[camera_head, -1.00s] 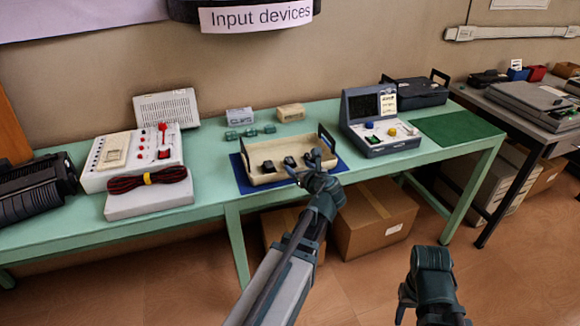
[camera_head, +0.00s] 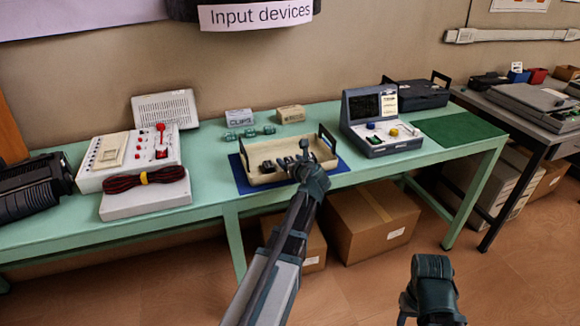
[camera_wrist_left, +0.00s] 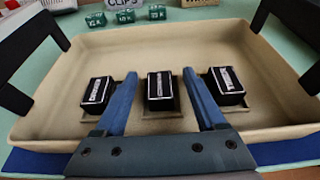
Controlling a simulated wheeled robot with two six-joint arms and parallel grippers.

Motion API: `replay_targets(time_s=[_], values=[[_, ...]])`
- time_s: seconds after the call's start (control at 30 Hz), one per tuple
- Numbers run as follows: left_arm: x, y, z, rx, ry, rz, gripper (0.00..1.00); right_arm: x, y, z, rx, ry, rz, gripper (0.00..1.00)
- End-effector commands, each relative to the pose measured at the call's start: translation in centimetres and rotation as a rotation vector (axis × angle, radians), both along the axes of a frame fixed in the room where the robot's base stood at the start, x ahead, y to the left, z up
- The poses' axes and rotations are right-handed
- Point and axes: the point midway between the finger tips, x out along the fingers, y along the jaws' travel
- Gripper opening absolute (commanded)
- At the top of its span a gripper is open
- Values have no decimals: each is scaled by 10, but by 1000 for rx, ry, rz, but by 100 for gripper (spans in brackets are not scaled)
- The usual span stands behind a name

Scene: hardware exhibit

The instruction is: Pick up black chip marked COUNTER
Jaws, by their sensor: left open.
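Three black chips with white-edged labels sit in a row in a beige tray (camera_head: 262,183): a left one (camera_wrist_left: 98,92), a middle one (camera_wrist_left: 160,90) and a right one (camera_wrist_left: 227,84). Their lettering is too small to read, so I cannot tell which is marked COUNTER. My left gripper (camera_wrist_left: 160,76) is open and empty over the tray's near side, its fingers pointing either side of the middle chip. In the head view the left gripper (camera_head: 297,160) partly hides the chips. My right gripper (camera_head: 428,290) hangs low at the right; its fingers are not clear.
The tray has dark upright handles (camera_wrist_left: 300,25) at both ends and stands on a blue mat (camera_head: 345,167). Green blocks (camera_head: 250,133) and small boxes (camera_head: 239,116) lie behind it. A blue-grey console (camera_head: 380,130) stands right, a white panel device (camera_head: 128,155) left.

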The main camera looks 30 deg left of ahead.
Motion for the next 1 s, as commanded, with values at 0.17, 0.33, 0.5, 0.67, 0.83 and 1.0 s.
replay_targets(time_s=[0.17, 0.33, 0.5, 0.67, 0.83, 1.0], values=[[1, 2, 0, 0, 0, -1, 72, 0, 0, 0, 0, 0, 0, 50], [1, 1, 0, 0, 0, 0, 51, 0, 0, 0, 0, 0, 0, 50], [1, 1, 0, 0, 0, 0, 20, 0, 0, 0, 0, 0, 0, 50], [1, 1, 0, 0, 0, 0, 0, 0, 0, 0, 0, 0, 0, 50], [1, 1, 0, 0, 0, 0, 0, 0, 0, 0, 0, 0, 0, 50], [1, 1, 2, 0, 0, 0, 0, 0, 0, 2, 0, 0, 0, 50]])
